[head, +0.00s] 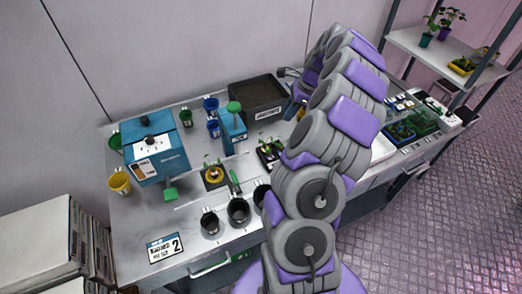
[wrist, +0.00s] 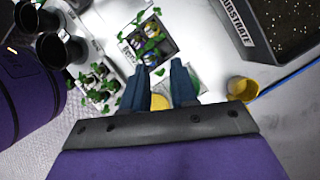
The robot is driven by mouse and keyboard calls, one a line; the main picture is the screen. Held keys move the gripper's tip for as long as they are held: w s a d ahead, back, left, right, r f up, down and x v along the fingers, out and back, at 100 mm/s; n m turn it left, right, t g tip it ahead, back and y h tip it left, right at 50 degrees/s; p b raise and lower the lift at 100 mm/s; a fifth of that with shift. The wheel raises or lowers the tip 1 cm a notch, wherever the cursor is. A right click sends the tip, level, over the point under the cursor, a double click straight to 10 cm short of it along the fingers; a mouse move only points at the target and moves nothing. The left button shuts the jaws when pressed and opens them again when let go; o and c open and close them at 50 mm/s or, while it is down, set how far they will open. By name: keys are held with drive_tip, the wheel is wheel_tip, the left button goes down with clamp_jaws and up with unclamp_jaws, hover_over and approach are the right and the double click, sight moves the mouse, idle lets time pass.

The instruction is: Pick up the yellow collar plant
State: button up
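In the head view, a small green plant with a yellow collar (head: 214,176) stands on the metal bench, left of my arm. My gripper is hidden behind my arm there. In the wrist view, the two dark blue fingers of my gripper (wrist: 164,68) stand apart with a gap between them. A yellow thing (wrist: 160,102) shows between the fingers near their base; it is mostly hidden, and I cannot tell what it is. A dark tray (wrist: 168,44) with green leaves and yellow parts lies beyond the fingertips.
A dark substrate bin (head: 258,98) stands at the back of the bench. A blue box (head: 155,150), black pots (head: 239,212) and a yellow cup (head: 120,181) are also on it. The wrist view shows a yellow pot (wrist: 242,90) right of the fingers and black pots (wrist: 52,48) at left.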

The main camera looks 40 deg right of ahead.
wheel_tip(320, 180, down, 3)
drive_tip(key=b, duration=0.2)
hover_over(265, 143)
drive_tip(key=s+d, duration=0.1)
drive_tip(key=s, duration=0.1)
drive_tip(key=f, duration=0.6)
drive_tip(key=shift+w+d+f, duration=0.2)
drive_tip(key=shift+w, duration=0.05)
drive_tip(key=shift+d+f, duration=0.2)
drive_tip(key=shift+f, duration=0.05)
drive_tip(key=shift+w+d+f+b, duration=0.15)
drive_tip(key=shift+d+f+b, duration=0.1)
drive_tip(key=shift+f, duration=0.4)
drive_tip(key=shift+w+d+f+b, duration=0.1)
drive_tip(key=shift+d+f+b, duration=0.15)
drive_tip(key=shift+f, duration=0.35)
drive_tip(key=a+f, duration=0.2)
drive_tip(key=shift+a+b, duration=0.3)
drive_tip(key=shift+b, duration=0.05)
drive_tip(key=shift+w+a, duration=0.2)
drive_tip(key=shift+a, duration=0.05)
drive_tip(key=shift+w+f, duration=0.15)
drive_tip(key=shift+w, duration=0.15)
drive_tip(key=shift+s+d, duration=0.15)
drive_tip(key=shift+d, duration=0.15)
drive_tip(key=shift+c, duration=1.4)
drive_tip(key=shift+d, duration=0.45)
clamp_jaws()
drive_tip(key=shift+a, duration=0.35)
